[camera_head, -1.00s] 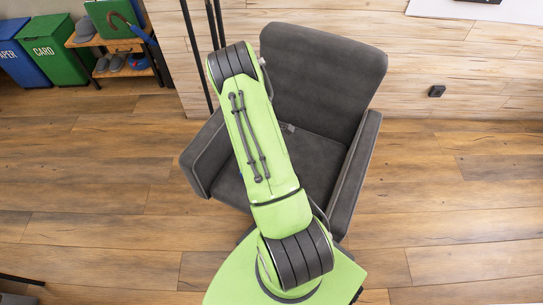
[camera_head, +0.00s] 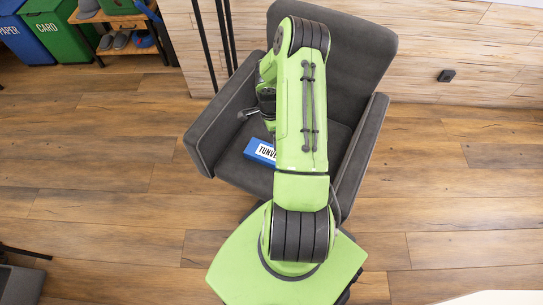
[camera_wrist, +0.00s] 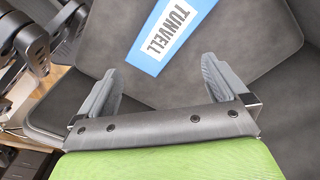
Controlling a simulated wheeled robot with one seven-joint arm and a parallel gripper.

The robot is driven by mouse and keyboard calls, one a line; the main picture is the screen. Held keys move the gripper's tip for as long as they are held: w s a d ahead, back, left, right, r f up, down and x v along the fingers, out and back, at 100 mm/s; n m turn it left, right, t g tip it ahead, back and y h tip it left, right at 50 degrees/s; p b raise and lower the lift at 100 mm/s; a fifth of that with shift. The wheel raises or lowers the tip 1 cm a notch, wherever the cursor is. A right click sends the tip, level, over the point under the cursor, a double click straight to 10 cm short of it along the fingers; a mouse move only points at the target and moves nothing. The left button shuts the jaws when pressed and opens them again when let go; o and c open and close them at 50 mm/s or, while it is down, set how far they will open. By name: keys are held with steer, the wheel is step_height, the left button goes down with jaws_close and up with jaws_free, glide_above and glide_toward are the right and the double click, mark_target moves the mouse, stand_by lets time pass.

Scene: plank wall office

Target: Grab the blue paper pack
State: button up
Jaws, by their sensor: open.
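The blue paper pack (camera_head: 261,151) lies on the seat of the dark grey armchair (camera_head: 226,118), with a white label reading TUNVELL. My arm partly covers its right end in the head view. In the wrist view the pack (camera_wrist: 143,57) shows at the top, beyond my fingertips, and its upper end is cut off by the frame. My gripper (camera_wrist: 160,80) is open and empty, with its two grey fingers apart. The pack lies ahead of the gap between them, not between the fingers.
The chair's armrests (camera_head: 361,150) rise on both sides of the seat, and its backrest (camera_head: 365,45) stands behind. Blue and green bins (camera_head: 55,38) and a shoe rack (camera_head: 128,45) stand at the back left.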

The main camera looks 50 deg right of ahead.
steer(key=m, duration=0.4)
steer(key=m+b, duration=0.4)
steer(key=m, duration=0.1)
glide_above(272, 154)
steer(key=shift+t, duration=0.3)
step_height(272, 154, down, 10)
steer(key=shift+f, duration=0.15)
step_height(272, 154, down, 5)
steer(key=shift+w+f+b, duration=0.1)
steer(key=shift+b, duration=1.05)
steer(key=shift+r, duration=0.2)
